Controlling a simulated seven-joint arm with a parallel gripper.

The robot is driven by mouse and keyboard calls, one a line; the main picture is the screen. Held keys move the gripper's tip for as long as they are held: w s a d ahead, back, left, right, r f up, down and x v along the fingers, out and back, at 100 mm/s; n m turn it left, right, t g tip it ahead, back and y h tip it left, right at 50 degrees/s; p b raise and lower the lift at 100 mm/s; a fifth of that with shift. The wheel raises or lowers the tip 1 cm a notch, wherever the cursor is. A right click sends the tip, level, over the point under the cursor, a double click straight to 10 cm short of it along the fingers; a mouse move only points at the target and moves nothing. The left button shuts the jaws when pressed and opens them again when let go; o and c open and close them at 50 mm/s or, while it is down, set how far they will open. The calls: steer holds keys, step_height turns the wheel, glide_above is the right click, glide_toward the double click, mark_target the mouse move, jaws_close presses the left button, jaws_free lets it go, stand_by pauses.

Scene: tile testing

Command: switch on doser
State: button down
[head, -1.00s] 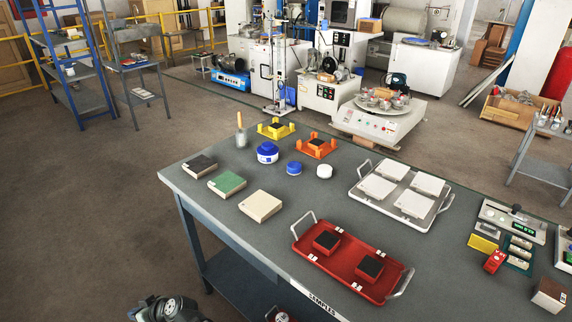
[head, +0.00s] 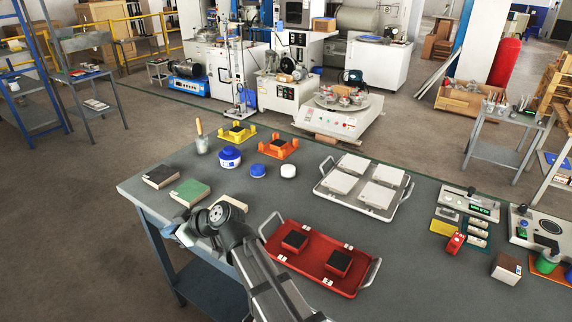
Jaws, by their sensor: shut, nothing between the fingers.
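No label lets me tell for certain which device is the doser. A low white machine (head: 343,124) with a round plate and red and green buttons stands on the floor behind the table. A flat device with a green display (head: 480,207) lies on the table's right part. Another device with a dark round dial (head: 548,227) is at the right edge, partly cut off. My gripper (head: 178,235) is small and partly turned away, at the table's front left beside the green block (head: 190,191). It is shut and empty, far from these devices.
A red tray (head: 268,230) with two dark blocks lies right of my arm. A white tray (head: 402,212) with pale tiles is behind it. Blue and white jars (head: 229,157), orange and yellow holders (head: 278,148) and a green cup (head: 547,262) also stand on the table.

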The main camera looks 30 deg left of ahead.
steer(key=w+d+r+t, duration=0.1)
steer(key=w+d+r, duration=0.4)
steer(key=w, duration=0.4)
steer(key=w+d+r+t, duration=0.2)
steer(key=w+d+r, duration=0.2)
steer(key=w+d, duration=0.4)
steer(key=w+d+m+t+h, duration=0.5)
steer(key=w+d+m, duration=0.6)
steer(key=w+d, duration=1.9)
steer(key=w+d+r+m+h, duration=0.1)
steer(key=w+d+m+h, duration=0.1)
steer(key=d, duration=1.1)
steer(key=w+d+r+m+g+h, duration=0.1)
steer(key=d+m, duration=0.4)
steer(key=d, duration=0.9)
steer(key=w+d+r+m+h, duration=0.1)
steer(key=w+d+m+h, duration=0.2)
steer(key=d, duration=1.1)
steer(key=shift+w+r+m+g+h, duration=0.3)
steer(key=shift+w+r+m, duration=0.1)
steer(key=shift+w, duration=0.2)
steer(key=shift+f, duration=0.15)
